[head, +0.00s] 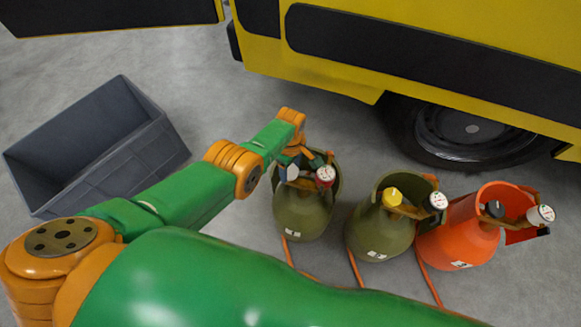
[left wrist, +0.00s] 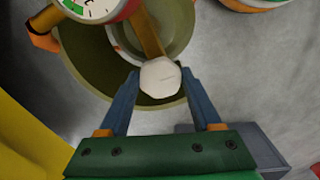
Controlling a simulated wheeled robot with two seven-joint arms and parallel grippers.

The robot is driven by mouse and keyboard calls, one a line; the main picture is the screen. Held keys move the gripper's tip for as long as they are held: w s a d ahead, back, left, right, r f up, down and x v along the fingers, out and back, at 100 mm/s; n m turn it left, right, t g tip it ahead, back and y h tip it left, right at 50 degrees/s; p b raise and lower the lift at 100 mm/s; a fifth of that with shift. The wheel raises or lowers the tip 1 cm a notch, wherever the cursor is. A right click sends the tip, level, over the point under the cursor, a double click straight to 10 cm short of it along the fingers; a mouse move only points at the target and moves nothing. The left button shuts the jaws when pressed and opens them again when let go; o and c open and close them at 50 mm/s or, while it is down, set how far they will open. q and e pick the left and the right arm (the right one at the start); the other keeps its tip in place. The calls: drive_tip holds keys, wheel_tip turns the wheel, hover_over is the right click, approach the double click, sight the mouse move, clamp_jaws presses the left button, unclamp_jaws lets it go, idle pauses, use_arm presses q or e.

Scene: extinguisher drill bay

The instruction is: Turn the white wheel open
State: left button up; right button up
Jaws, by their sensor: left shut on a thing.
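The white wheel (left wrist: 160,77) is a small faceted knob on the valve of the left olive-green cylinder (head: 303,214). In the head view the wheel (head: 292,172) shows small and partly covered by my gripper. My left gripper (head: 289,160) reaches down over this cylinder's top. In the left wrist view its two blue fingers (left wrist: 161,76) stand on either side of the wheel, shut on it. A red-rimmed gauge (head: 325,175) with a white and green face (left wrist: 95,8) sits beside the wheel on the same valve. My right gripper is not in view.
Another olive cylinder (head: 380,234) with a yellow wheel (head: 391,196) and an orange cylinder (head: 458,241) with a black wheel (head: 494,209) stand to the right. A yellow vehicle (head: 330,74) is behind. An empty grey crate (head: 135,160) lies left. Orange hoses run along the floor.

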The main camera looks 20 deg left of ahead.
sight(291, 171)
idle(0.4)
use_arm(q)
drive_tip(key=o, duration=1.4)
wheel_tip(291, 171, up, 8)
drive_tip(key=p, duration=0.6)
drive_tip(key=shift+f+p, duration=0.25)
drive_tip(key=shift+p, duration=0.15)
drive_tip(key=shift+f, duration=0.1)
